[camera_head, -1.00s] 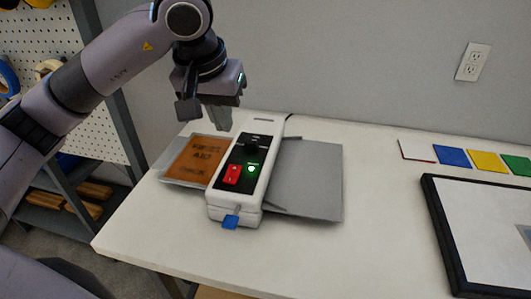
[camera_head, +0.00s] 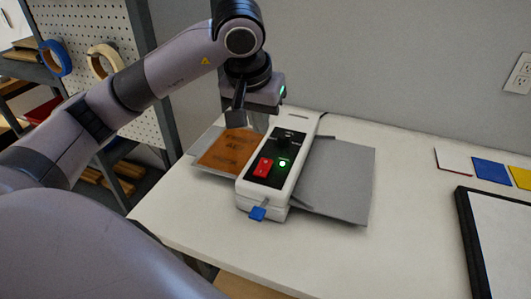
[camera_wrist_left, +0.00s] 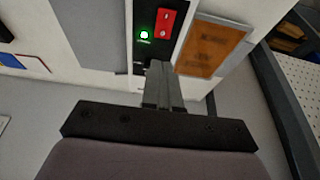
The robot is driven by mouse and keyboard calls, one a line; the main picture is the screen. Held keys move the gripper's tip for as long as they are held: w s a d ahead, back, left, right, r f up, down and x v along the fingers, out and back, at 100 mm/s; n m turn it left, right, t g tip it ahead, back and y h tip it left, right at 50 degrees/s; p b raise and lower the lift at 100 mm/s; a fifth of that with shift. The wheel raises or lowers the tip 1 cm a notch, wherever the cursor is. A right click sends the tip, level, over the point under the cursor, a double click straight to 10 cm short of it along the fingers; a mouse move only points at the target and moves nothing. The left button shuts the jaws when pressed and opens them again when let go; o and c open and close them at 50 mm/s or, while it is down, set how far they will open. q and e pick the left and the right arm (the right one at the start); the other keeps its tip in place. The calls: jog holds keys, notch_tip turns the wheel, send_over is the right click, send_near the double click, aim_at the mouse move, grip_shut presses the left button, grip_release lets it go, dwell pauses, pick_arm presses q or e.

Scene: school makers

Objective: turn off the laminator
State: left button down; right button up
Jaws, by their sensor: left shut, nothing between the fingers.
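The white laminator (camera_head: 290,172) stands on the table with a black control panel on top. The panel carries a red rocker switch (camera_head: 263,167), a lit green light (camera_head: 283,163) and a dark knob. These also show in the left wrist view, the red switch (camera_wrist_left: 166,24) beside the green light (camera_wrist_left: 144,35). My left gripper (camera_head: 258,124) is shut and empty, above the far left part of the laminator. In the left wrist view its closed fingers (camera_wrist_left: 160,82) point at the panel, short of the switch. The knob is largely hidden there. My right gripper is not in view.
An orange-brown sheet (camera_head: 229,150) lies at the laminator's left, and a grey tray (camera_head: 343,181) is at its right. Colour cards (camera_head: 491,171) and a black-framed panel (camera_head: 467,230) lie on the right. The front tabletop is clear.

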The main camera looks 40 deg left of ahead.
aim_at(267, 162)
pick_arm(q)
jog(key=x, duration=1)
jog(key=shift+s+f+p, duration=0.3)
jog(key=shift+f+p, duration=0.05)
jog(key=shift+f, duration=0.1)
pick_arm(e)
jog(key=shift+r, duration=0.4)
